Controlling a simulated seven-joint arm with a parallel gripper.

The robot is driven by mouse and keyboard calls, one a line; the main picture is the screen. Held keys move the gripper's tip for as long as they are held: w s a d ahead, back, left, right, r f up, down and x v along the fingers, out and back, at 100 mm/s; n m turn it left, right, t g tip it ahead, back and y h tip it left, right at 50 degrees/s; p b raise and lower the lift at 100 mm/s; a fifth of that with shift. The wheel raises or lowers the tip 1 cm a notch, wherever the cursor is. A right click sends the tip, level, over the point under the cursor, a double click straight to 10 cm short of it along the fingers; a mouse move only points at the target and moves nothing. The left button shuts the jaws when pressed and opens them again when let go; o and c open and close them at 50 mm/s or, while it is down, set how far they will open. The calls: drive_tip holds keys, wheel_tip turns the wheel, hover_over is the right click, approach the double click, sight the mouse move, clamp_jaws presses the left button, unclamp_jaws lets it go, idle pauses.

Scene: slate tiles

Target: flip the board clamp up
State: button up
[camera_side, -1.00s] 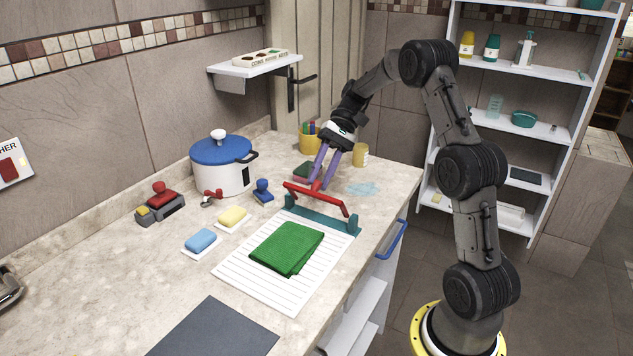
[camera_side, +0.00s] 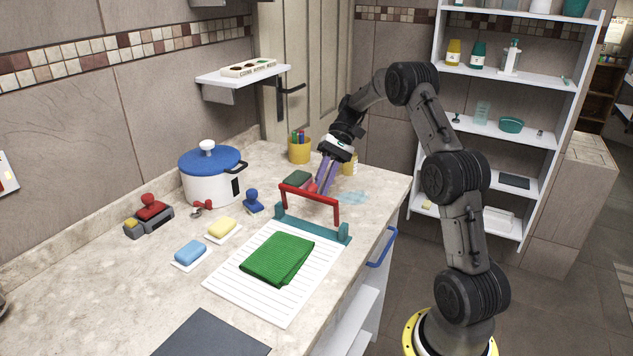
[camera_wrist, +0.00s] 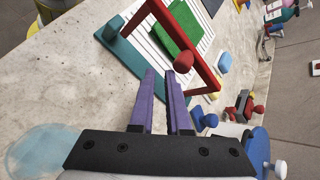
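The board clamp has a teal base (camera_side: 311,226) across the far end of the white ribbed board (camera_side: 245,291). Its red bar (camera_side: 309,193) stands raised above the base, with a red knob (camera_side: 311,187) on its far side. My gripper (camera_side: 323,188) is behind the bar, purple fingers pointing down by the knob. In the wrist view, the fingers (camera_wrist: 162,72) are parallel with a narrow gap, and the knob (camera_wrist: 183,58) is close by the right fingertip. I cannot tell if they touch. A folded green cloth (camera_side: 277,259) lies on the board.
To the left are a blue-lidded pot (camera_side: 210,180), a blue stamp-like piece (camera_side: 252,201), yellow (camera_side: 222,228) and blue (camera_side: 190,252) sponges. A yellow pen cup (camera_side: 299,150) stands behind. A pale blue puddle (camera_side: 351,197) lies right of my gripper.

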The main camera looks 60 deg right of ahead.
drive_tip(key=o, duration=0.6)
drive_tip(key=shift+w+r, duration=0.15)
drive_tip(key=shift+r, duration=0.05)
drive_tip(key=v, duration=0.7)
drive_tip(key=shift+d+r, duration=0.15)
drive_tip(key=shift+r, duration=0.05)
